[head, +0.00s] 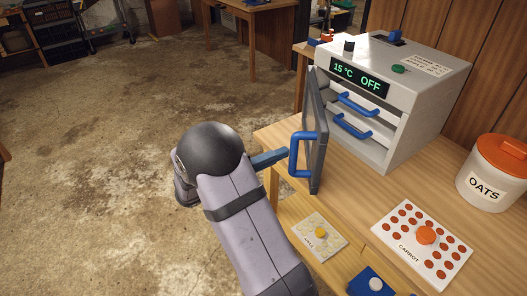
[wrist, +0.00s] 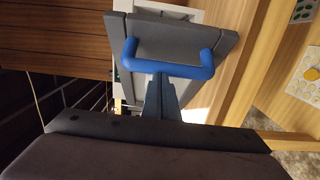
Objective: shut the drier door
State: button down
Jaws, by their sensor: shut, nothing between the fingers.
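The drier (head: 418,85) is a white box on the wooden bench, its display reading 15 °C OFF. Its grey door (head: 318,130) stands swung open on the left, seen nearly edge-on in the head view. The door carries a blue handle (head: 293,155); door (wrist: 175,38) and handle (wrist: 168,66) also show in the wrist view. Two blue-handled trays (head: 358,104) are visible inside the drier. My gripper (head: 284,154) is shut and empty, its fingertips at the handle's outer side. In the wrist view the fingertips (wrist: 161,82) meet the handle bar's edge; I cannot tell whether they touch.
An OATS jar (head: 488,182) with an orange lid stands right of the drier. A carrot board (head: 422,243) and an apple board (head: 319,235) lie in front, near a blue block (head: 371,283). Open floor (head: 100,160) lies left of the bench.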

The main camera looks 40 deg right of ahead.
aim_at(318, 165)
jog(key=s+d+b, duration=0.1)
jog(key=s+d, duration=0.3)
jog(key=s+d+b, duration=0.2)
jog(key=s+d, duration=0.2)
jog(key=s, duration=0.1)
jog(key=shift+d+f, duration=0.2)
jog(key=shift+d, duration=0.2)
jog(key=s+d+b, duration=0.4)
jog(key=d, duration=0.5)
jog(key=shift+s+r, duration=0.2)
jog(key=s+a+b, duration=0.4)
jog(key=a+b, duration=0.5)
jog(key=a, duration=0.3)
jog(key=shift+s, duration=0.4)
